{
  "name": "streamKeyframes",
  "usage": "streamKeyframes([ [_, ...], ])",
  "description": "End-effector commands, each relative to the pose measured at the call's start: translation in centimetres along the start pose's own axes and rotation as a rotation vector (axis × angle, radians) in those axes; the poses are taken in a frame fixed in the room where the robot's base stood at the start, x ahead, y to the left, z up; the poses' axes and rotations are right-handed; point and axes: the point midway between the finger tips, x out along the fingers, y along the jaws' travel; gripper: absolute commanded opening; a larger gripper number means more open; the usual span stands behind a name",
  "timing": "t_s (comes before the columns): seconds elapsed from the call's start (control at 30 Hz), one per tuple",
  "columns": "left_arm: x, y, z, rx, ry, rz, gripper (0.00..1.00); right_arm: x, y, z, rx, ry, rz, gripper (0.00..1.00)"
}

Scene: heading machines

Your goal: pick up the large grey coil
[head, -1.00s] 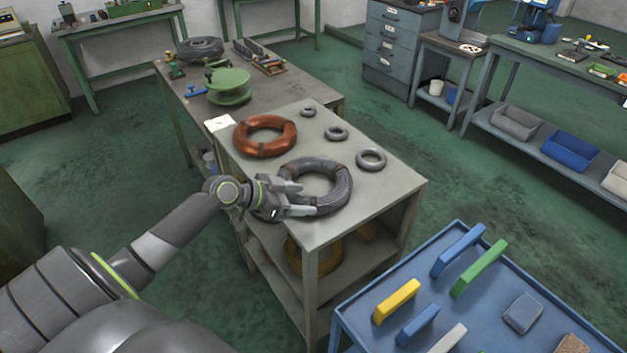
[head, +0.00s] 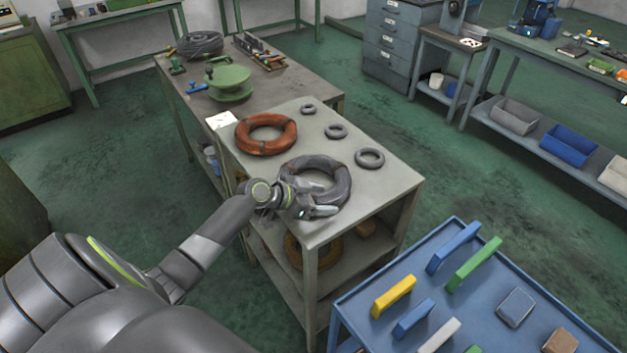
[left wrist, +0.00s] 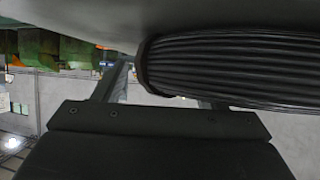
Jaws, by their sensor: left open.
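The large grey coil (head: 343,180) lies flat on the near part of the grey table top (head: 385,187). My left gripper (head: 318,203) is open at the coil's near-left side and hides part of its ring. In the left wrist view the ribbed coil (left wrist: 240,70) is close, at the upper right. One finger shows to the left of it, and the other is mostly hidden by it. I cannot tell how far the fingers reach around the ring, or whether they touch it. My right gripper is not in view.
A copper-coloured coil (head: 240,136) lies behind the grey coil. Small grey rings (head: 370,158) lie to the right. A blue cart (head: 478,285) with coloured blocks stands at the lower right. A yellow coil (head: 300,252) sits on the shelf below.

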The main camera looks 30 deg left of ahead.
Motion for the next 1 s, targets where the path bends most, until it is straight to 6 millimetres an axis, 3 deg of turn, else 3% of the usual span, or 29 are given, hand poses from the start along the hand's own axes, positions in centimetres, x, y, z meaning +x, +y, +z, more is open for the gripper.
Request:
streamKeyframes([
  [0.07, 0.0, 0.0, 0.0, 0.000, 0.000, 0.000, 0.62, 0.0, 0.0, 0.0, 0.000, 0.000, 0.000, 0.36],
  [0.53, -0.1, 0.0, 0.0, -0.001, 0.000, 0.000, 0.01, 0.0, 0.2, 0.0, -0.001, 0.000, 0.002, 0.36],
  [0.83, -0.2, -0.1, -0.4, 0.003, 0.003, -0.001, 0.00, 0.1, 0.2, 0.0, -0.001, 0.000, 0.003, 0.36],
  [1.0, -1.1, -0.1, -2.0, 0.008, 0.005, -0.002, 0.00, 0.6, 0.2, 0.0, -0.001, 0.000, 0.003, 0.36],
])
